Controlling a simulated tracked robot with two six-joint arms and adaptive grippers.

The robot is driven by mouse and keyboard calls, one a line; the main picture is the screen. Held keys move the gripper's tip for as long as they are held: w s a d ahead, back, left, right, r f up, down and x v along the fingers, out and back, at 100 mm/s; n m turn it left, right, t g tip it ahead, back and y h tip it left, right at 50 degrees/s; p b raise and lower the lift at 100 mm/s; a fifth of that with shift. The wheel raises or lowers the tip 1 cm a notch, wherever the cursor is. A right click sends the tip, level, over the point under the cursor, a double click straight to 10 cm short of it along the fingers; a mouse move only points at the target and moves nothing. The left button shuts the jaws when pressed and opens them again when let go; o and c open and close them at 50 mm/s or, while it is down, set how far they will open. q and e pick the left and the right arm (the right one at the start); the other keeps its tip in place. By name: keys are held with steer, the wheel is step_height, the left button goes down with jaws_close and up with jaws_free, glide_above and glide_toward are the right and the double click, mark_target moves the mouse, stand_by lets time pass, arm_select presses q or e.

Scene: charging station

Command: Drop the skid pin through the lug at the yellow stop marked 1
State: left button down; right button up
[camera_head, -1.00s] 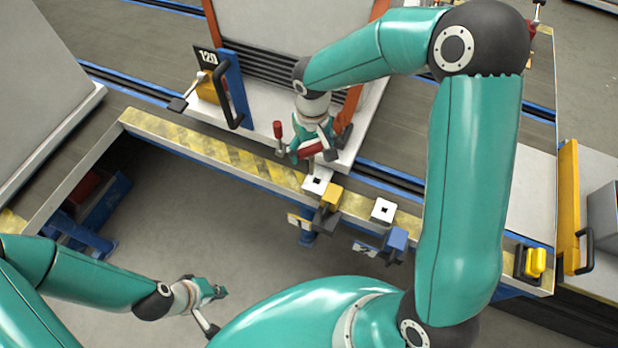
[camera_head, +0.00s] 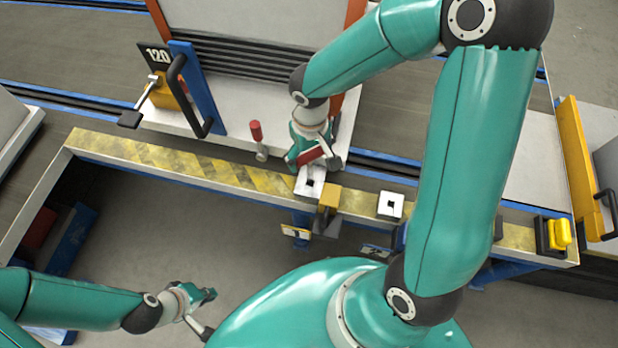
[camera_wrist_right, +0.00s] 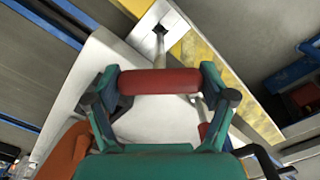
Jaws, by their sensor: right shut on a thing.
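My right gripper (camera_head: 316,158) is shut on the red handle (camera_wrist_right: 160,82) of a pin, just behind a white plate with a square hole (camera_head: 309,182). In the right wrist view the pin's metal shaft (camera_wrist_right: 160,57) points at the hole in that plate (camera_wrist_right: 174,22). I cannot tell whether its tip is in the hole or above it. A yellow stop (camera_head: 328,194) stands at the plate's front right. The label (camera_head: 296,231) below is too small to read. My left gripper (camera_head: 208,295) is low at the left, away from the rail; its jaw state is unclear.
A second red-handled pin (camera_head: 257,138) stands on the white skid (camera_head: 225,138). Another holed white plate (camera_head: 391,204) lies to the right on the striped rail (camera_head: 190,164). A yellow block (camera_head: 561,234) sits at the rail's right end. Open floor (camera_head: 180,240) lies in front.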

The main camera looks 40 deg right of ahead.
mark_target(309, 179)
step_height(309, 179, down, 7)
steer(key=b, duration=0.4)
steer(key=shift+f, duration=0.15)
steer(key=o, duration=1.1)
